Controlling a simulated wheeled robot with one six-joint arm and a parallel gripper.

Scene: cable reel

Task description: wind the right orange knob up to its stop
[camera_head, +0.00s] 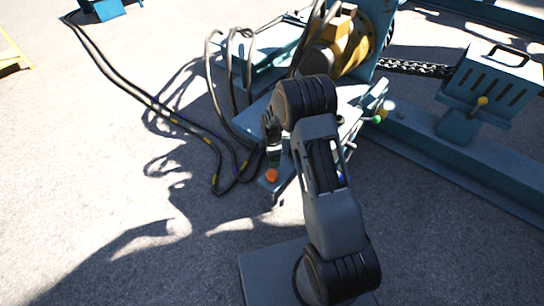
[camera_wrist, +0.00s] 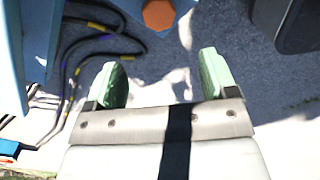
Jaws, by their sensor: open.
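One orange knob (camera_head: 272,175) shows in the head view, at the near end of a blue-grey panel. I cannot tell from these frames whether it is the right one of a pair. In the wrist view an orange hexagonal knob (camera_wrist: 158,14) sits at the top edge, on a blue surface, partly cut off. My gripper (camera_wrist: 164,78) has its two green fingers wide apart, with nothing between them but ground. The knob lies beyond the fingertips, apart from them. In the head view my arm hides part of the panel.
A cable reel (camera_head: 350,48) stands on a blue frame behind my arm. Black cables (camera_head: 195,130) with coloured bands loop over the ground to the left. A chain (camera_head: 415,68) runs to a slotted blue box (camera_head: 492,80) at right. A blue beam (camera_head: 450,155) lies below it. The ground at lower left is clear.

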